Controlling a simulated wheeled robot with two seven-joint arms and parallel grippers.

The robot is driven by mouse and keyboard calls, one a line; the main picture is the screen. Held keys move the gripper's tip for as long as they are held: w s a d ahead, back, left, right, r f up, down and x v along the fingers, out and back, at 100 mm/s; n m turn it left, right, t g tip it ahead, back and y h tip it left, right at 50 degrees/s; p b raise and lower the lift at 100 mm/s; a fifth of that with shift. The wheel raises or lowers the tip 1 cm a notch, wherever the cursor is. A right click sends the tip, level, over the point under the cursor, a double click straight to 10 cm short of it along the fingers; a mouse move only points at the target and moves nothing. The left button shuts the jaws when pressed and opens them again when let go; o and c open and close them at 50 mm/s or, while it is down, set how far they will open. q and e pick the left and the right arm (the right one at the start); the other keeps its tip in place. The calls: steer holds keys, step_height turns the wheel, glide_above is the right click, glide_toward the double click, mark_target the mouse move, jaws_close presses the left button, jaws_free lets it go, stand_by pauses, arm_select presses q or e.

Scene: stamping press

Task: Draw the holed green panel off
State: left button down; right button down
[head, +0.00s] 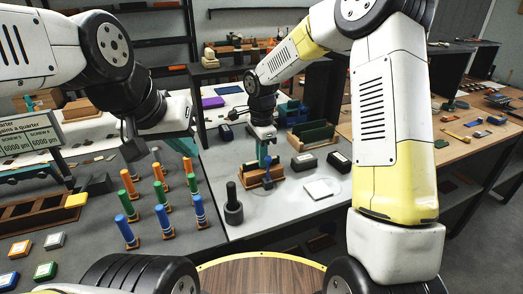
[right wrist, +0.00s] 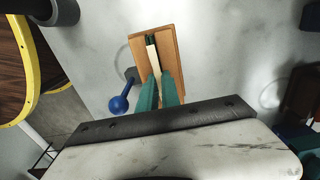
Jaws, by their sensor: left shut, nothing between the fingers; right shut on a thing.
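My right gripper (head: 263,150) points down over an orange-brown wooden stand (head: 273,180) on the grey table. In the right wrist view its teal fingers (right wrist: 159,92) are shut on a thin piece standing in the stand (right wrist: 172,50). A cream strip (right wrist: 152,58) and a dark green end (right wrist: 150,40) show beyond the fingertips. The dark green part appears to be the green panel; its holes are not visible. A blue-knobbed lever (right wrist: 118,104) is beside the stand, left of the fingers. My left gripper (head: 186,146) is shut and empty, above the coloured pegs.
Several orange, green and blue pegs (head: 160,190) stand left of the stand. A dark post (head: 233,205) is in front of it. Black boxes (head: 304,162), a white square (head: 321,189) and a tray with green panels (head: 311,135) lie to its right.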

steer(key=shift+r, duration=0.5)
steer(key=shift+r, duration=0.1)
steer(key=shift+r, duration=3.15)
steer(key=shift+r, duration=0.15)
